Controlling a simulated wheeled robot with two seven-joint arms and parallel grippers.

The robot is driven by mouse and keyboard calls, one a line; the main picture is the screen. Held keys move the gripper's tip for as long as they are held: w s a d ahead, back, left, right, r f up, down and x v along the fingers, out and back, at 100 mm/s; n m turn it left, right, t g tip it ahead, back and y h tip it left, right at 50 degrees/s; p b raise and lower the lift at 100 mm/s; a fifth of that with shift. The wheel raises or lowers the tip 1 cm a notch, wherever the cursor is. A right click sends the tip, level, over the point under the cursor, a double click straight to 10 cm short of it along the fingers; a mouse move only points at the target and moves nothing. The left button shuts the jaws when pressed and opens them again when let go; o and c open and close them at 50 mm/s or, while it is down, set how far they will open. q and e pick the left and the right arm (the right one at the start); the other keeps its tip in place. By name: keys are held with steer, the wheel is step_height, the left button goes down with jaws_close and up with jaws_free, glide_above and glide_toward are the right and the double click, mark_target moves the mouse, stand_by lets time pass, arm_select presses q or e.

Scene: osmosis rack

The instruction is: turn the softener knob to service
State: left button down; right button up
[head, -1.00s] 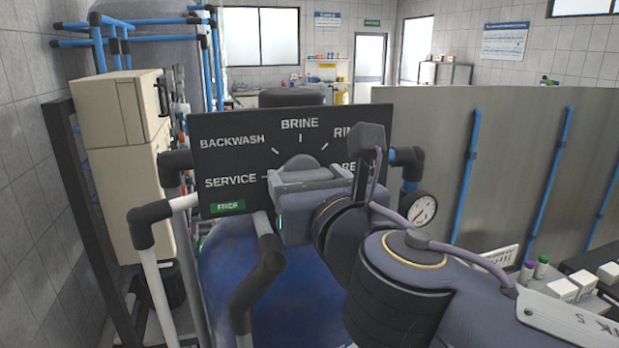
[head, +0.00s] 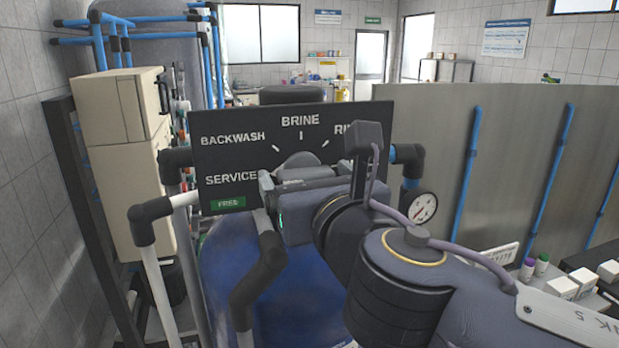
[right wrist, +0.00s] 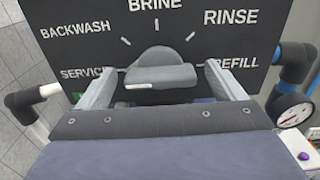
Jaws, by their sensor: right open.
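The grey softener knob (head: 298,161) sits on a black dial panel (head: 225,120) marked BACKWASH, BRINE, RINSE, SERVICE and REFILL. In the right wrist view the knob (right wrist: 160,75) shows a rounded body with a thick bar lying nearly level. Which mark it points at I cannot tell. My right gripper (head: 312,178) is in front of the panel's lower middle. Its fingers (right wrist: 160,82) are spread, one on each side of the knob, with gaps showing. Its body hides the knob's lower part in the head view. My left gripper is not in view.
A green FREE label (head: 228,203) is under SERVICE. Black and white pipes (head: 152,221) flank the panel on the left. A pressure gauge (head: 422,206) and black elbow (head: 408,160) are close on the right. A blue tank (head: 225,270) stands below.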

steer(key=b+v, duration=0.1)
steer(key=v, duration=0.7)
steer(key=shift+w, duration=0.1)
steer(key=w+d+f+m+g+h+b, duration=0.15)
steer(key=d+f+m+g+h, duration=0.4)
steer(key=d+f+m, duration=1.1)
steer(key=s+f+m+g+y, duration=0.1)
steer(key=s+f+m+g, duration=0.1)
steer(key=s+f+m, duration=0.2)
steer(key=s+d+f+m+g+y+b, duration=0.1)
steer(key=s+f+m, duration=0.3)
steer(key=f+m, duration=0.6)
steer(key=s+d+f+m+g+y+b, duration=0.1)
steer(key=s+f+m+g, duration=0.2)
steer(key=f+m, duration=0.4)
steer(key=s+m, duration=0.1)
steer(key=m, duration=0.3)
steer(key=shift+f+y, duration=0.25)
steer(key=shift+y, duration=0.1)
